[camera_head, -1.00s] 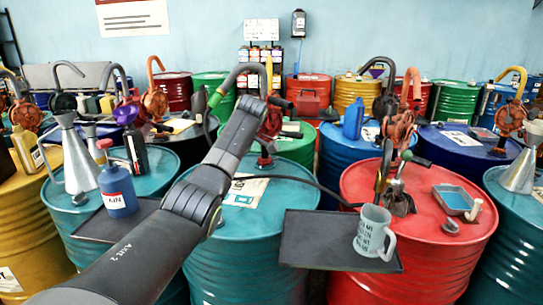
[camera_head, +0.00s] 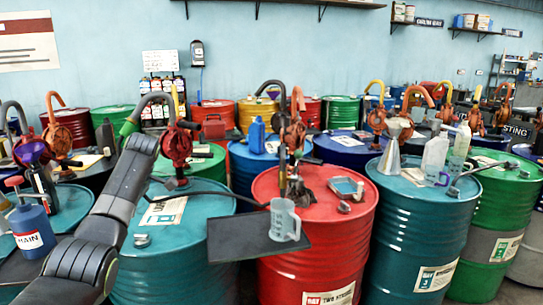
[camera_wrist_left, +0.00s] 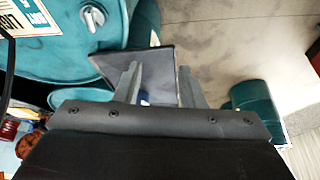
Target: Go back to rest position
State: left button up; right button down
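My left arm (camera_head: 100,215) comes in from the lower left of the head view and reaches up past the teal drum; its gripper cannot be made out there. In the left wrist view my left gripper (camera_wrist_left: 158,67) has its two fingers spread apart, with no object held between them. The fingers are in front of a dark tray (camera_wrist_left: 104,64) beside a teal drum (camera_wrist_left: 50,62). My right gripper is in neither view. A clear mug-like jug (camera_head: 281,219) stands upright on a dark tray (camera_head: 235,238) by the red drum, apart from my left arm.
A red drum (camera_head: 318,245) and teal drums (camera_head: 165,262) with hand pumps stand close in front. A blue bottle (camera_head: 31,228) stands at the left. A metal funnel (camera_head: 391,155) and clear jugs are on the right drum. Bare floor (camera_wrist_left: 232,50) shows in the wrist view.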

pick_arm(q)
jog(key=s+a+f+m, duration=0.1)
jog(key=s+f+m, duration=0.15)
jog(key=f, duration=1.05)
jog(key=s+a+f+m, duration=0.1)
jog(key=s+f+m, duration=0.15)
jog(key=f, duration=0.95)
jog(key=s+f+m, duration=0.2)
jog(key=s+f, duration=0.2)
jog(key=f, duration=0.3)
jog(key=s+f+m+h, duration=0.1)
jog(key=s+f, duration=0.3)
jog(key=f, duration=0.4)
jog(key=s+f+m, duration=0.2)
jog(key=s+f, duration=0.2)
jog(key=f, duration=0.3)
jog(key=s+d+f+m+h, duration=0.2)
jog(key=s+d+f+m, duration=0.15)
jog(key=s+f, duration=1.45)
jog(key=s+d+f+m, duration=0.1)
jog(key=s+d+m, duration=0.1)
jog(key=s, duration=1.2)
jog(key=s+d+f+m+t, duration=0.1)
jog(key=s+d+f+m, duration=0.1)
jog(key=s, duration=1.1)
jog(key=shift+s+d+f+h, duration=0.3)
jog(key=shift+s+d, duration=0.1)
jog(key=shift+d, duration=0.05)
